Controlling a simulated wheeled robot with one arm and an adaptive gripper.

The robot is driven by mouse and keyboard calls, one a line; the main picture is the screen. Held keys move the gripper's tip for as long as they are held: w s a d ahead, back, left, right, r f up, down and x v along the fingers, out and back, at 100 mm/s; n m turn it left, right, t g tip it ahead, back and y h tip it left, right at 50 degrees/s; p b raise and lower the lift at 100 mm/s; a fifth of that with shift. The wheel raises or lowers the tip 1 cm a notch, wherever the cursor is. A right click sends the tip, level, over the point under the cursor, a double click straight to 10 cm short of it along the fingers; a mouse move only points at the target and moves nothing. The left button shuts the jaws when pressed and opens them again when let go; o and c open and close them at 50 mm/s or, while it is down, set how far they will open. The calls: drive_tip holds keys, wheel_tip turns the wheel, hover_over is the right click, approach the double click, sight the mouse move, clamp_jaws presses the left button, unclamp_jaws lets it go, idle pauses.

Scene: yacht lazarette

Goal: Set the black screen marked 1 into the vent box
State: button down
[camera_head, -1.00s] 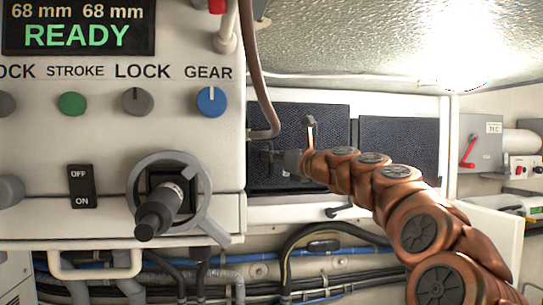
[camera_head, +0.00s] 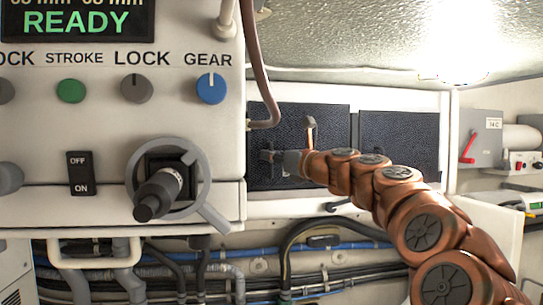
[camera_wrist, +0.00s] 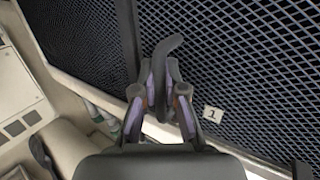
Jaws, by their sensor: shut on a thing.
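The black mesh screen (camera_wrist: 235,75) with a white tag marked 1 (camera_wrist: 213,114) fills the middle and right of the wrist view. My gripper (camera_wrist: 160,98) is shut on a curved dark grey handle (camera_wrist: 172,48) in front of the mesh; whether the handle is fixed to this screen cannot be told. In the head view my gripper (camera_head: 272,160) is at the face of the left dark screen (camera_head: 325,122), whose tag is not legible there. A second dark screen (camera_head: 400,135) stands to its right. Both sit in the white vent box frame (camera_head: 400,97).
Hoses and cables (camera_head: 300,250) run below.

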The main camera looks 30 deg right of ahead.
drive_tip(key=shift+f, duration=0.65)
drive_tip(key=c, duration=1.2)
unclamp_jaws()
drive_tip(key=shift+o, duration=0.2)
drive_tip(key=shift+s, duration=0.1)
drive_tip(key=v, duration=1.1)
drive_tip(key=shift+s, duration=0.4)
